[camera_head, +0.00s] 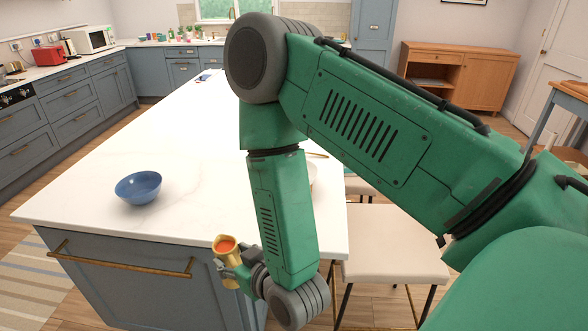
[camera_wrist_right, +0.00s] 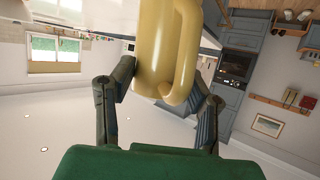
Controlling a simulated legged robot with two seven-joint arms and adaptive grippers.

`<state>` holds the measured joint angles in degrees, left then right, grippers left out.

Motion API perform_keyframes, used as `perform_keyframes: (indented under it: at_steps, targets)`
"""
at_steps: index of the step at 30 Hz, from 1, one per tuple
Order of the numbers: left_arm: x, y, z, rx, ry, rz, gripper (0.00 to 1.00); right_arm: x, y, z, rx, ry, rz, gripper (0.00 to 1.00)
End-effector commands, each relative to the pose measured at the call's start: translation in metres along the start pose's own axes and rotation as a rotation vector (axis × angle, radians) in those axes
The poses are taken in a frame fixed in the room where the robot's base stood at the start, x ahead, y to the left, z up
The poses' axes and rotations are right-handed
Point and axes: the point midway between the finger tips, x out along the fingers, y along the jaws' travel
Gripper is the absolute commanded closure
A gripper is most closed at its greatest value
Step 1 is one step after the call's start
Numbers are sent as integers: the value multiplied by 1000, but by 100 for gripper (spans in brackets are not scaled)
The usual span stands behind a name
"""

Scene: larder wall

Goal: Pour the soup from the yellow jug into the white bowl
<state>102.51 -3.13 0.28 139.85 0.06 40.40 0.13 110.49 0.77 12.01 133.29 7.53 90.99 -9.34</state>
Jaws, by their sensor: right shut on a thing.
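The yellow jug (camera_head: 232,257) is at the island's near edge, in front of the cabinet side, with orange soup visible in its mouth. My right gripper (camera_head: 233,273) is shut on the jug. In the right wrist view the jug (camera_wrist_right: 160,45) with its handle sits between the two fingers of the right gripper (camera_wrist_right: 165,88). A white bowl (camera_head: 314,174) seems to stand on the worktop just right of my forearm. Only a sliver of its edge shows; my arm hides the rest. My left gripper is not in view.
A blue bowl (camera_head: 138,187) stands on the left part of the white island top (camera_head: 190,130). A thin brown utensil (camera_head: 317,155) sticks out behind my arm. Pale stools (camera_head: 392,240) stand right of the island. The worktop between the blue bowl and my arm is clear.

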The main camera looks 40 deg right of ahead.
Motion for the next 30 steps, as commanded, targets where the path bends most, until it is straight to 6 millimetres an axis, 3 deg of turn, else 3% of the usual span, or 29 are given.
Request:
perform_keyframes:
  at_steps: [5, 16, 30]
  targets:
    - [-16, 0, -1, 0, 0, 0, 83, -6, 2, -15, 2, 2, 1, 100]
    - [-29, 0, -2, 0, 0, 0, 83, -11, 2, -28, 2, 3, 1, 100]
    - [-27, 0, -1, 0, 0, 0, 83, 14, 25, -44, 78, 15, 167, 100]
